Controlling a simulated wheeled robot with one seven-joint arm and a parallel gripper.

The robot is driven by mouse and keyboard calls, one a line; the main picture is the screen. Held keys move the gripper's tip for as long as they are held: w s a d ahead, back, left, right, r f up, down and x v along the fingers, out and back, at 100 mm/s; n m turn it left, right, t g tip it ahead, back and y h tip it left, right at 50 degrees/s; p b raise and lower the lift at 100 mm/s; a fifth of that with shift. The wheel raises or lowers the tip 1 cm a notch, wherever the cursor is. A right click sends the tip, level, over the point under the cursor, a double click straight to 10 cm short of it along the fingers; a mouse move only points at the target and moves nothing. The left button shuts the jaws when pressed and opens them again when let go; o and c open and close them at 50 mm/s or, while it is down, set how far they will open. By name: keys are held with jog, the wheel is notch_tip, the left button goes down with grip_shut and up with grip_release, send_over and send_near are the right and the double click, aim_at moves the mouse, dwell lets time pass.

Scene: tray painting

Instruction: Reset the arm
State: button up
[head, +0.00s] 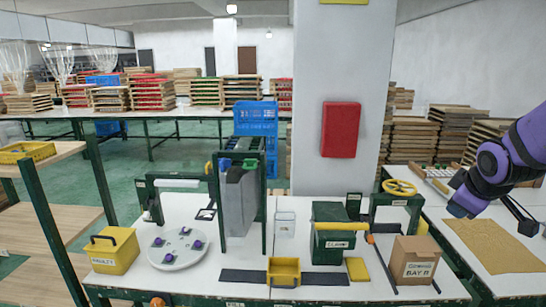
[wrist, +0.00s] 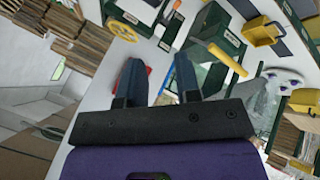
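My arm (head: 500,160) is purple and reaches in from the right edge of the head view, raised over the right-hand table. My gripper (wrist: 157,68) shows in the wrist view with its two dark blue fingers spread apart. Nothing is held between them; part of a red thing shows behind them, too covered to name.
Below the arm lies a tan board (head: 495,245). The workbench holds a yellow handwheel (head: 399,187), a cardboard box (head: 413,262), a green box (head: 333,240), a yellow bin (head: 284,272), a round white plate (head: 163,255) and a yellow caddy (head: 113,252). A pillar (head: 340,170) stands behind.

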jog(key=s+a+r+m+g+y, duration=0.1)
jog(key=s+a+r+m, duration=0.2)
jog(key=s, duration=0.7)
jog(key=s+a+r+m+y, duration=0.1)
jog(key=s+a+r+m, duration=0.3)
jog(key=s, duration=0.5)
jog(key=a+r, duration=0.2)
jog(key=a, duration=0.1)
jog(key=shift+s+a+r+g, duration=0.35)
jog(key=shift+s+g, duration=0.05)
